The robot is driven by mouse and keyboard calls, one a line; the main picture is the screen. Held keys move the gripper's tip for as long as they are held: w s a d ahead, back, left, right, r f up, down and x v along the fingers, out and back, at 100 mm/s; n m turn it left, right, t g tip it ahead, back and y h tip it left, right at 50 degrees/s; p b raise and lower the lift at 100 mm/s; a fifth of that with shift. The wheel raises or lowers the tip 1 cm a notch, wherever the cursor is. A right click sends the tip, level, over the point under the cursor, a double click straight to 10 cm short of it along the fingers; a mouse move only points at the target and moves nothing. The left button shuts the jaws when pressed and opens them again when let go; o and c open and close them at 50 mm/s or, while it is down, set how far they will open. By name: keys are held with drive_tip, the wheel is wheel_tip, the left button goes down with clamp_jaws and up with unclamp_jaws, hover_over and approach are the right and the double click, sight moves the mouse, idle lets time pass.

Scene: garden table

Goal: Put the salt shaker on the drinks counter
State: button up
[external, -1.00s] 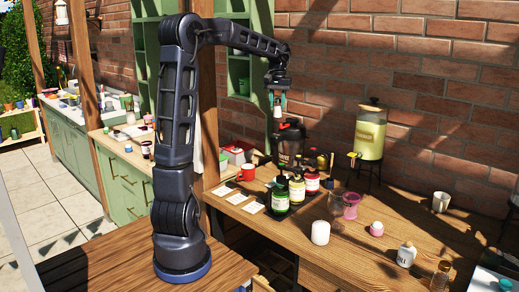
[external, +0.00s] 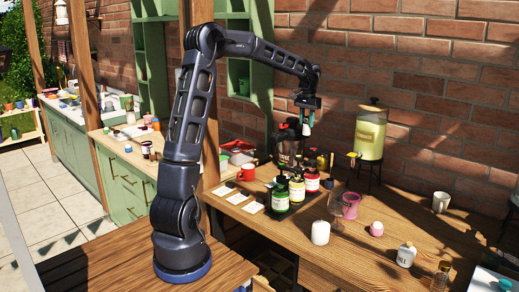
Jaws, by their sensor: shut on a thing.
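My gripper (external: 308,117) is shut on a small pale thing, which looks like the salt shaker (external: 306,129). It hangs upright below the fingers, in the air in front of the brick wall. Its details are too small to make out. The drinks counter (external: 412,212) is the wooden top with the lemonade dispenser (external: 369,135) and syrup bottles. In this view my gripper is just above the dark round pot (external: 288,148), left of the dispenser. Whether it is directly over the pot is hard to tell.
Bottles with coloured labels (external: 297,188) stand on a dark tray. A white candle (external: 320,232), a pink cup (external: 350,205), a small pink-and-white pot (external: 376,229), a white jar (external: 406,255) and a cream mug (external: 440,201) stand rightward. Bare wood lies between them.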

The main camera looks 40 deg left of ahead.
wheel_tip(320, 180, up, 18)
drive_tip(key=s+d+m, duration=0.3)
drive_tip(key=d+m, duration=0.5)
drive_tip(key=d, duration=1.4)
drive_tip(key=s+d+m, duration=0.3)
drive_tip(key=d+m, duration=0.5)
drive_tip(key=d, duration=1.5)
wheel_tip(320, 180, down, 38)
drive_tip(key=shift+f, duration=0.25)
drive_tip(key=shift+a+f, duration=0.1)
drive_tip(key=o, duration=1.1)
